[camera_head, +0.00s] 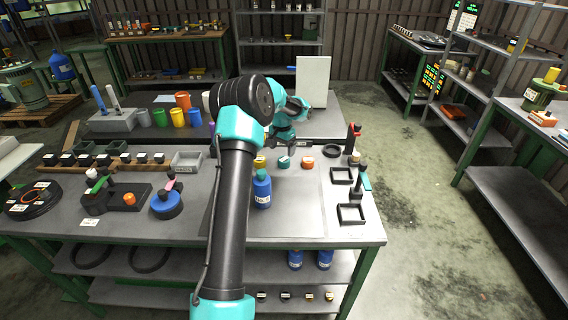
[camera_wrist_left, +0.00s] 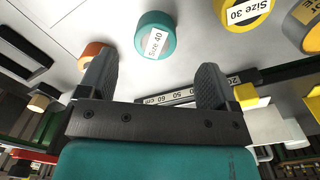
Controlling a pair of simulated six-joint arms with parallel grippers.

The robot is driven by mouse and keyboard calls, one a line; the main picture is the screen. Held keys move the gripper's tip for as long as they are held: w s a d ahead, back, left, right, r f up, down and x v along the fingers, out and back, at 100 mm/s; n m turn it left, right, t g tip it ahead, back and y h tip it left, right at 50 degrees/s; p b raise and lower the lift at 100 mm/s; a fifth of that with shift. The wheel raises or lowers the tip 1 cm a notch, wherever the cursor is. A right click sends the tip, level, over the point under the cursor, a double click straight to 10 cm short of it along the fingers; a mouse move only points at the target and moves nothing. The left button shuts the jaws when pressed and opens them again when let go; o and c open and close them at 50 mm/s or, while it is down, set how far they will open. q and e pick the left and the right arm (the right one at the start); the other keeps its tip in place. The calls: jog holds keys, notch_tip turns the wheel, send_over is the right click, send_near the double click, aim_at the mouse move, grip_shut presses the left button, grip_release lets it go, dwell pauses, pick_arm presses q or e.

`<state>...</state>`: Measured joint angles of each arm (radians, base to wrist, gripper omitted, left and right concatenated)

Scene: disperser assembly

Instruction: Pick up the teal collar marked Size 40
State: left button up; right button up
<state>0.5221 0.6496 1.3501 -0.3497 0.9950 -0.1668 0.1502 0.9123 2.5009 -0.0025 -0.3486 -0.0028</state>
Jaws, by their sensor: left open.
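The teal collar marked Size 40 (camera_wrist_left: 156,36) stands on the work table in the left wrist view, its label facing the camera. In the head view the teal collar (camera_head: 284,162) sits between a yellow collar (camera_head: 260,162) and an orange collar (camera_head: 307,163). My left gripper (camera_head: 289,148) is just behind the teal collar. In the left wrist view its fingers (camera_wrist_left: 156,66) are spread wide and empty, with the teal collar ahead of the gap between them. My right gripper is not in view.
A yellow Size 30 collar (camera_wrist_left: 243,12) stands beside the teal one, and an orange collar (camera_wrist_left: 92,50) is partly hidden by a finger. A blue bottle (camera_head: 262,190) stands in front of the collars. Black square frames (camera_head: 351,214) lie to the right.

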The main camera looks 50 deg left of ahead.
aim_at(284, 159)
pick_arm(q)
jog(key=shift+f, duration=0.45)
jog(key=shift+w+d+f, duration=0.15)
jog(key=shift+f, duration=1.15)
jog(key=shift+w+d+f, duration=0.1)
jog(key=shift+f, duration=1.2)
jog(key=c, duration=1.4)
jog(key=shift+o, duration=0.2)
jog(key=shift+r, duration=5.05)
